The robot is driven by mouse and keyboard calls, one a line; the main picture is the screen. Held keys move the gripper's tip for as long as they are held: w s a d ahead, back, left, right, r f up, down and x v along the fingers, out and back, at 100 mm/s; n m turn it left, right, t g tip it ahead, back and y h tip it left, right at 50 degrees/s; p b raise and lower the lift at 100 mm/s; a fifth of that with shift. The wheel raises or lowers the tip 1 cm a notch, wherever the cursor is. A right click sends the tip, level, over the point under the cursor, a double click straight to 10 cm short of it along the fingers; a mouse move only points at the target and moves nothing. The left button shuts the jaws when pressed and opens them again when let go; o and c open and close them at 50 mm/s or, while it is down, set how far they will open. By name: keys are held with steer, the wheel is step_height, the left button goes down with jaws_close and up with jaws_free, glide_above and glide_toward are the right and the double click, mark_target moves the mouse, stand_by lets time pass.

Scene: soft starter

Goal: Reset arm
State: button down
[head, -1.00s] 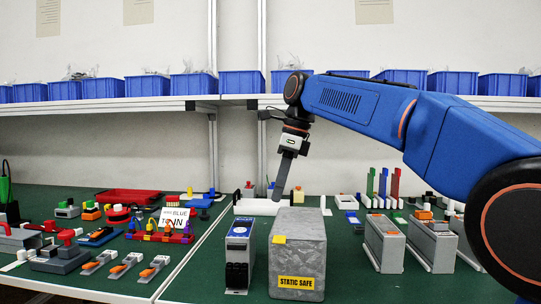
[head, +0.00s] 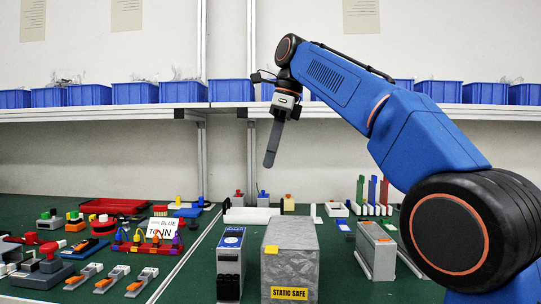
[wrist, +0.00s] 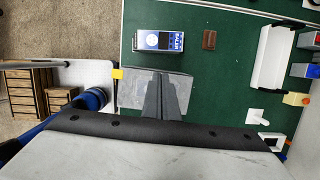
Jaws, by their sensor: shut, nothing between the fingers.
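My blue arm reaches across from the right in the head view. My gripper (head: 269,162) hangs pointing down, above the back of the green bench, with its fingers together and nothing between them. In the wrist view the shut gripper (wrist: 160,76) shows above the grey box. The grey box (head: 291,245) has a yellow "STATIC SAFE" label and stands at the bench's front; it also shows in the wrist view (wrist: 130,95). The grey-and-blue soft starter unit (head: 230,265) stands left of the box, apart from the fingers; it also shows in the wrist view (wrist: 158,41).
A white tray (head: 250,215) lies behind the box. Grey modules (head: 377,252) stand to the right. Several connectors, clamps and a red tray (head: 112,206) fill the left bench. A shelf (head: 80,112) with blue bins runs above the back. The wrist view shows wooden drawers (wrist: 33,91).

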steer(key=s+d+f+n+t+h, duration=0.1)
steer(key=s+d+f+n, duration=0.45)
steer(key=d+f, duration=0.3)
steer(key=s+d+f+n+t, duration=0.2)
steer(key=s+d+f+n, duration=0.2)
steer(key=s+d+f, duration=0.45)
steer(key=s+d+f+n, duration=0.3)
steer(key=s+d+f, duration=0.1)
steer(key=f, duration=0.4)
steer(key=s+d+f+n+t+h, duration=0.1)
steer(key=s+d+f+n, duration=0.2)
steer(key=s+f, duration=0.3)
steer(key=s+d+f+n+h, duration=0.1)
steer(key=s+d+f+n, duration=0.2)
steer(key=f, duration=0.9)
steer(key=s+d, duration=0.2)
steer(key=d, duration=0.1)
steer(key=shift+s+t, duration=0.3)
steer(key=shift+s, duration=0.1)
steer(key=shift+f+n, duration=0.1)
steer(key=shift+n, duration=0.15)
